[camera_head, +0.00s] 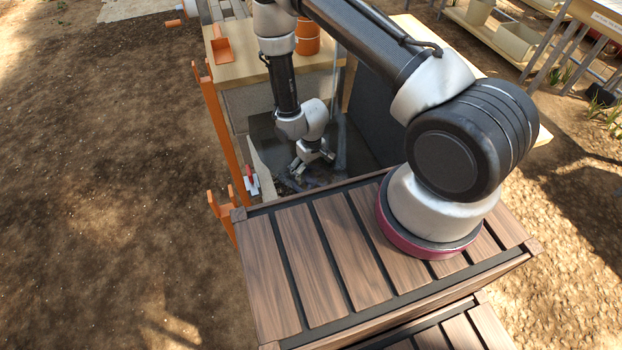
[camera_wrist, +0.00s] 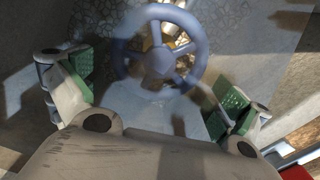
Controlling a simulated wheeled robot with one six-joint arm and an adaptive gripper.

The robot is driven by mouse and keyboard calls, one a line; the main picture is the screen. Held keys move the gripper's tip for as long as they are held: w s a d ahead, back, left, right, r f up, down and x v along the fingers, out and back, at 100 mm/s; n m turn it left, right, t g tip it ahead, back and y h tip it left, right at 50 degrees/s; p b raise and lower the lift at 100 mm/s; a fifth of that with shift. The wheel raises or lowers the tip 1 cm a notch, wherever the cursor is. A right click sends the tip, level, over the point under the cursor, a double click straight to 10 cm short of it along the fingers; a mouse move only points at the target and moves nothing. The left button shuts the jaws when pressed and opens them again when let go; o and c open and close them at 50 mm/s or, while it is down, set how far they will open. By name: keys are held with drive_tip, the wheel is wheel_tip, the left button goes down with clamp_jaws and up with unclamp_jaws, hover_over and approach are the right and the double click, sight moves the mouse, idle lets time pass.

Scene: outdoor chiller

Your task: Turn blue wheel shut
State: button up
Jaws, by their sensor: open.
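The blue wheel (camera_wrist: 163,62) shows in the wrist view at the upper middle, with a round rim, spokes and a central hub. My gripper (camera_wrist: 152,98) is open, with one green-padded finger at the left and one at the right. The wheel lies ahead of the fingers, and its rim is between them in the picture. I cannot tell whether either finger touches it. In the head view my gripper (camera_head: 312,160) reaches down into a recess behind the slatted deck. The wheel cannot be made out there.
A wooden tabletop (camera_head: 252,68) carries an orange container (camera_head: 307,37) and an orange bracket (camera_head: 220,46). Orange posts (camera_head: 222,125) stand to the left of the recess. A dark panel (camera_head: 374,118) bounds it on the right. A small red-and-white item (camera_head: 250,182) sits at its left edge. Open ground lies left.

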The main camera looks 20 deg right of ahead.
sight(311, 178)
drive_tip(key=shift+r, duration=1.25)
wheel_tip(311, 178, up, 12)
drive_tip(key=shift+d, duration=0.1)
